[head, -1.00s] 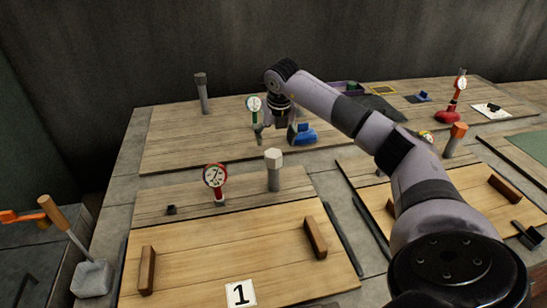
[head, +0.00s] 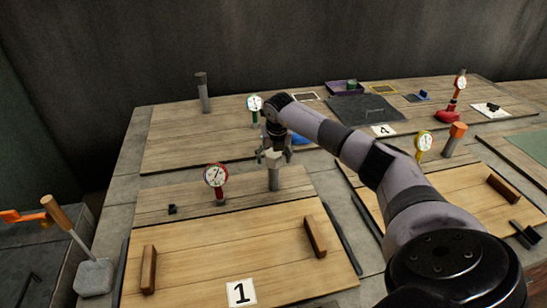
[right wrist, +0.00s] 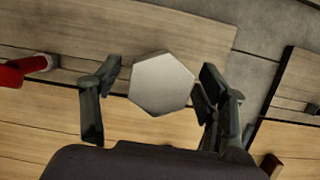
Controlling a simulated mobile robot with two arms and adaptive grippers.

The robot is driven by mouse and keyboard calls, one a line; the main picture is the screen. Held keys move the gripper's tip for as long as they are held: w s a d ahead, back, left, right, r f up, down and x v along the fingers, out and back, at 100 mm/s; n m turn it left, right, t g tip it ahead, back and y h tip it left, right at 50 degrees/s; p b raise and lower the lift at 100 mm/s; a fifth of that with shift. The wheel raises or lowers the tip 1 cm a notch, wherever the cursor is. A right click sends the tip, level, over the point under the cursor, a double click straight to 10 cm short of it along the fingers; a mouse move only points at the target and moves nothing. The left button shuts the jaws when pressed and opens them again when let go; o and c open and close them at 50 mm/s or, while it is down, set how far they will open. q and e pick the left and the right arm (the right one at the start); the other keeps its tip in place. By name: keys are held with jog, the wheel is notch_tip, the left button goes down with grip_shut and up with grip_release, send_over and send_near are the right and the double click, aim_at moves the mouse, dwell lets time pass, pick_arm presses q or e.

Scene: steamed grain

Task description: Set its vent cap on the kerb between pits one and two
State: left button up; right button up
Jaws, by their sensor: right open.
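The vent cap is a pale hexagonal cap (head: 274,159) on top of a grey upright pipe (head: 274,181) on pit one's boards. In the right wrist view the cap (right wrist: 161,83) sits between the two fingers. My right gripper (head: 273,154) is open around the cap, and its fingers (right wrist: 160,79) stand on either side, with a gap on the left side; contact on the right is unclear. The kerb (head: 340,200) between pit one and the pit to its right is a bare grey stone strip. My left gripper is not in view.
A red-rimmed gauge (head: 215,176) stands left of the cap and a green gauge (head: 254,104) behind. A "1" card (head: 241,293) and wooden handles (head: 315,236) lie on pit one's lid. Dark bars (head: 341,238) edge the kerb. An orange-capped pipe (head: 455,138) stands right.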

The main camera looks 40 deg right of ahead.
jog(key=shift+c, duration=0.5)
jog(key=c, duration=1.1)
jog(key=shift+r, duration=0.15)
